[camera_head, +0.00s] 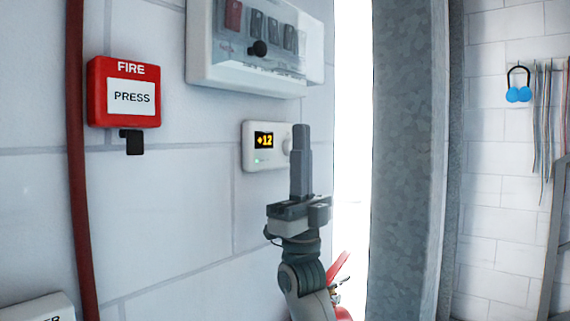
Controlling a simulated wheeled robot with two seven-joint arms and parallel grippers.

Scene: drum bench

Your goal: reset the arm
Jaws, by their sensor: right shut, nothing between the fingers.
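My right gripper (300,162) points upward in the middle of the head view, with its grey fingers together and nothing between them. Its fingertips stand in front of the right edge of a white wall thermostat (249,155), whose small display shows "+12" in yellow. I cannot tell whether the fingers touch it. The gripper hides part of the thermostat's right side. My left gripper is not in view.
A red fire call box (125,92) and a clear-covered switch panel (256,45) are on the white wall. A red pipe (78,160) runs down at left. A grey metal post (405,160) stands at right. A red extinguisher (342,311) is partly hidden below.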

